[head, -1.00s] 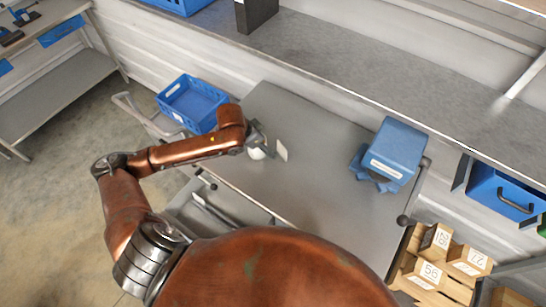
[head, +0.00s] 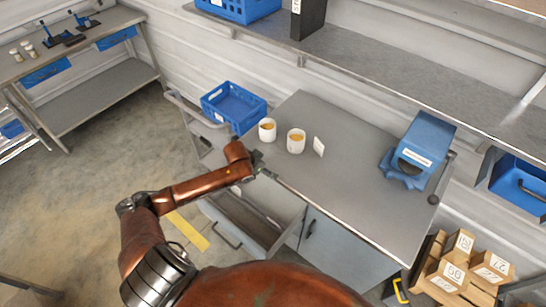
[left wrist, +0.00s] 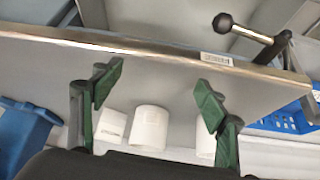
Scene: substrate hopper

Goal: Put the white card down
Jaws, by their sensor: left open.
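The white card (head: 319,146) stands upright on the grey table, just right of two white cups. The middle cup (head: 296,141) and the left cup (head: 267,130) both hold something orange-brown. My left gripper (head: 258,162) is at the table's front left edge, apart from the cups and card. In the left wrist view its two green-padded fingers (left wrist: 155,88) are spread with nothing between them. That view shows the card (left wrist: 110,125), the middle cup (left wrist: 150,128) and part of the other cup (left wrist: 205,143) beyond the fingers. My right gripper is not in view.
A blue hopper (head: 428,137) stands at the table's right end. A blue crate (head: 234,104) sits beyond its left end. A shelf (head: 380,72) runs above the back. The table (head: 350,190) is clear in front of the card.

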